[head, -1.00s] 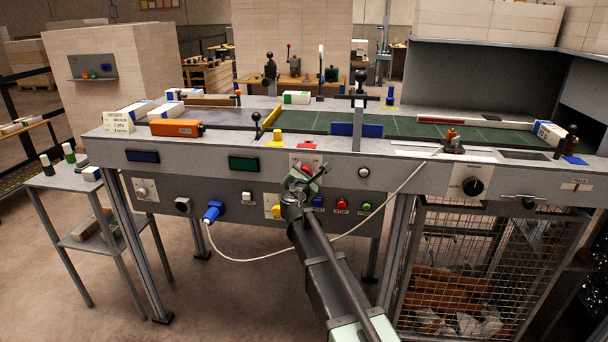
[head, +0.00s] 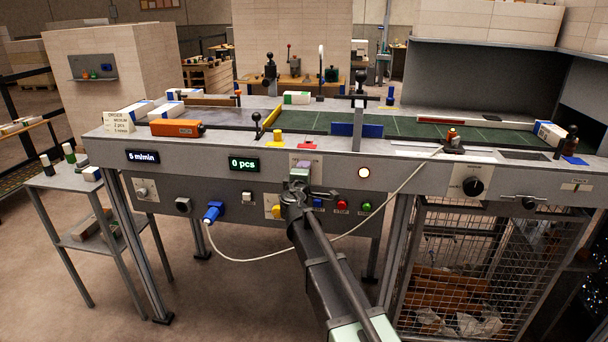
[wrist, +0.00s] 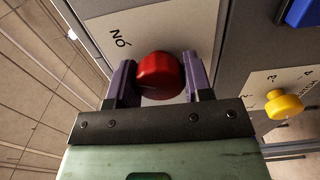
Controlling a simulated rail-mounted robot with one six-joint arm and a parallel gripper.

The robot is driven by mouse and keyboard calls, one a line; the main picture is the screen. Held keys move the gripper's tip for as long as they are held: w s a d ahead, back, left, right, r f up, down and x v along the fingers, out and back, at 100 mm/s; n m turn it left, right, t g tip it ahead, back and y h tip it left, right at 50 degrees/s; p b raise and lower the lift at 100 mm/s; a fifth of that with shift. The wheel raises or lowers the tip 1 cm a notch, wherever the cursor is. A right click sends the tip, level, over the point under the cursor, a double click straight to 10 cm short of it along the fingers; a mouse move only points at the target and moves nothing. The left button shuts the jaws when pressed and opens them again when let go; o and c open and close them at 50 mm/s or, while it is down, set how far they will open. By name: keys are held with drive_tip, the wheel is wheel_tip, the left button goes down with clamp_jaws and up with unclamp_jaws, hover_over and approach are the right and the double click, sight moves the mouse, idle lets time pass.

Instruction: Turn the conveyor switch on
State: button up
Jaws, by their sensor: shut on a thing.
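My gripper (head: 298,180) is at the front panel of the conveyor bench, in front of the switch plate. In the wrist view my gripper (wrist: 161,84) has its two purple fingers on either side of a red knob (wrist: 160,74), shut on it. The knob sits on a pale plate (wrist: 145,30) with lettering that partly reads as "NO" in this view. In the head view my gripper hides the knob. The left display (head: 142,157) is lit with "5 m/min", and the middle display (head: 244,164) reads "0 pcs".
Red (head: 342,205) and green (head: 367,207) buttons sit right of my gripper, and a yellow knob (wrist: 284,104) is close by. The green belt (head: 400,130) lies above.

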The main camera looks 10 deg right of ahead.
drive_tip(key=shift+m, duration=1.7)
drive_tip(key=o, duration=0.9)
drive_tip(key=v, duration=1.1)
